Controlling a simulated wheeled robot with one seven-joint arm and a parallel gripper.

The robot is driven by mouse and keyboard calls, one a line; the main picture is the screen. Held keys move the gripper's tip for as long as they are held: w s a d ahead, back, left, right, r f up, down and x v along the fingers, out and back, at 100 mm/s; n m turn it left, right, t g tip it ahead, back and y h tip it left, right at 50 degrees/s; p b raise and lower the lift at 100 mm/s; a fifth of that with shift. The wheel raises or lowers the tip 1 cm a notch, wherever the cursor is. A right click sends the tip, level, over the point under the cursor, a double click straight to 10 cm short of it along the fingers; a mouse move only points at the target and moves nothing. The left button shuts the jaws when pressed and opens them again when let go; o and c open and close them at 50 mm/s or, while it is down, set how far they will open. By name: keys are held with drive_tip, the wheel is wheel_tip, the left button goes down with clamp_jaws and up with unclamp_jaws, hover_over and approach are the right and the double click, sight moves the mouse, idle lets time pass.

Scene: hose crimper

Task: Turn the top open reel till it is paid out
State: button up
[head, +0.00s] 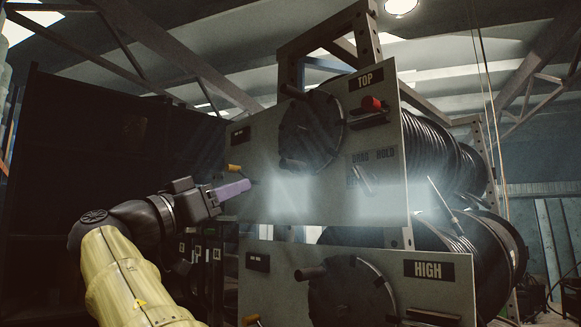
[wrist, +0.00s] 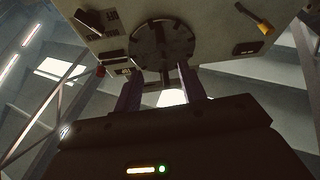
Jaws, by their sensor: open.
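The top reel's cream panel (head: 290,200) carries a TOP label (head: 366,80) and a dark round crank disc (head: 312,127). A dark grip (head: 292,91) sticks out at the disc's upper left. Black hose is wound on the drum (head: 432,148) behind the panel. My gripper (head: 246,186) has purple fingers and is left of and below the disc, in front of the panel. Whether the fingertips touch anything is unclear.
The panel also has a red knob (head: 372,103), a DRAG/HOLD lever (head: 363,179) and a yellow handle (head: 235,168). Below is a second reel panel marked HIGH (head: 430,270) with its own crank disc (head: 352,292). A dark cabinet (head: 110,140) stands at the left.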

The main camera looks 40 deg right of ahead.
sight(291, 166)
drive_tip(key=p+x, duration=0.9)
drive_tip(key=x, duration=0.6)
drive_tip(key=shift+d+r, duration=0.3)
drive_tip(key=shift+d, duration=0.05)
drive_tip(key=shift+d+r+p, duration=0.1)
drive_tip(key=shift+d+p, duration=0.35)
drive_tip(key=shift+d, duration=0.25)
drive_tip(key=shift+c, duration=0.4)
clamp_jaws()
